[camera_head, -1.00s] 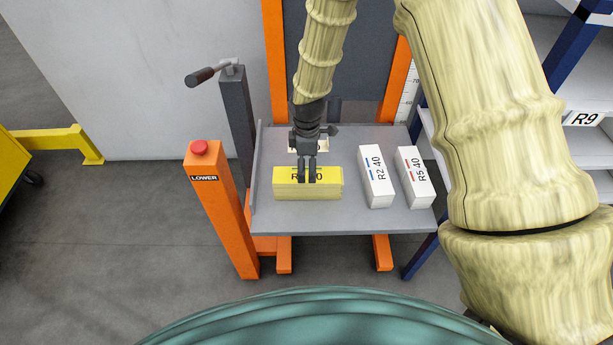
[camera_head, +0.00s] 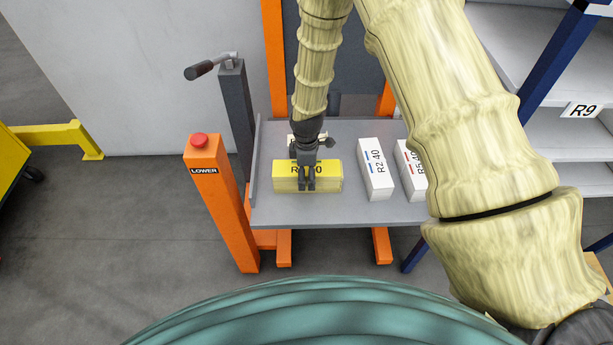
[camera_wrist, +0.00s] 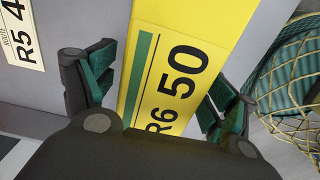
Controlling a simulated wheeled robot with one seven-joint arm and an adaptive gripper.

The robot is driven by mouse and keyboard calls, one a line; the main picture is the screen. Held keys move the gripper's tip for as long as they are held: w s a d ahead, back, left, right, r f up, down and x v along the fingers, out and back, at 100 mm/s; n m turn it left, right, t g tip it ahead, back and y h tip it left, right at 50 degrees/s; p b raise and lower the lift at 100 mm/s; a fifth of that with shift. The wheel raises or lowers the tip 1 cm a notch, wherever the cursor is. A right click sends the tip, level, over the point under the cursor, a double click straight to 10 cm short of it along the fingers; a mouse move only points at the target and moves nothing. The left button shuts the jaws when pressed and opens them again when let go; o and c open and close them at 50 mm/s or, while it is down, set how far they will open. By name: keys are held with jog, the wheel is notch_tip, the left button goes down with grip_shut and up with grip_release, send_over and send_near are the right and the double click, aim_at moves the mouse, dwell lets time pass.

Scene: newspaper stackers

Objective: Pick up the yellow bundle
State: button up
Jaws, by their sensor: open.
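The yellow bundle (camera_head: 333,178) is a block with a printed top. It lies on the grey platform (camera_head: 350,213), left of the two white bundles. My gripper (camera_head: 307,187) points down over its middle, with fingertips reaching low against it. In the wrist view the bundle (camera_wrist: 170,80) shows "R6 50" and a green stripe. It lies between the green-padded fingers of my gripper (camera_wrist: 158,90), which are open on either side. I cannot tell whether the pads touch it.
An orange post (camera_head: 220,205) and dark crank post (camera_head: 236,120) stand left. Shelving (camera_head: 545,60) is at right.

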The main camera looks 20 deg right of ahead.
notch_tip(320, 180, down, 2)
jog(key=shift+f, duration=0.2)
jog(key=shift+r, duration=0.1)
grip_shut()
